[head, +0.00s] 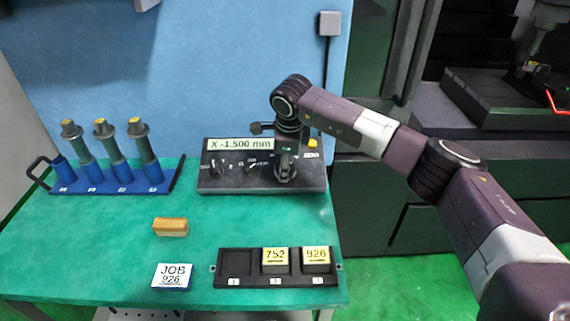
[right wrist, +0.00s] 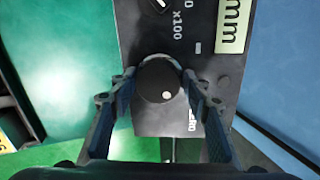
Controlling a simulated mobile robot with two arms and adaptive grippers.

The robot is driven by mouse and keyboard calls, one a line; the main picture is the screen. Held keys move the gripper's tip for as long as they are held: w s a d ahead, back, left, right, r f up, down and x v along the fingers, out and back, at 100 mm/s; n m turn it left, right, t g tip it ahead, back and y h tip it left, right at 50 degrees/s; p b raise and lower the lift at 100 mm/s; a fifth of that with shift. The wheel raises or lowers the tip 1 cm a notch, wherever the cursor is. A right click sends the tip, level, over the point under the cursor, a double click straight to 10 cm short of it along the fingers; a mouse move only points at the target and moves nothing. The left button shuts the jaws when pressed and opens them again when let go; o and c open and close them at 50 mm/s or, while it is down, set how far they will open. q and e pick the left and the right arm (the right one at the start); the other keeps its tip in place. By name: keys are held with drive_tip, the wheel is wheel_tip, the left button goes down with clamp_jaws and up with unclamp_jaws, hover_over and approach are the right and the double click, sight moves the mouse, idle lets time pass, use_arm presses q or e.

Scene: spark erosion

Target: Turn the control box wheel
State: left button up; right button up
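The control box (head: 215,184) is a dark panel on the green table, with a display reading "X -1.500 mm". Its wheel (head: 285,172) is at the right part of the panel, partly hidden under my right gripper (head: 286,160), which points down over it. In the right wrist view the wheel is a round black knob (right wrist: 158,80) with a white dot. It lies between the spread fingertips of my right gripper (right wrist: 160,88), one on each side. The fingers look open; whether they touch the knob is hard to tell. My left gripper is not in view.
A blue rack (head: 120,186) with several tool holders stands at the left. A wooden block (head: 170,227), a JOB 926 card (head: 172,276) and a black tray (head: 237,253) with blocks 752 and 926 lie in front. A machine (head: 480,110) stands at the right.

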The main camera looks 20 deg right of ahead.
drive_tip(key=o, duration=0.3)
drive_tip(key=shift+s+a+f, duration=0.1)
drive_tip(key=shift+s+f, duration=0.05)
drive_tip(key=shift+s, duration=0.05)
drive_tip(key=shift+r, duration=0.2)
drive_tip(key=v, duration=1.1)
drive_tip(key=shift+s+r, duration=0.1)
drive_tip(key=shift+r, duration=0.25)
drive_tip(key=shift+f, duration=0.1)
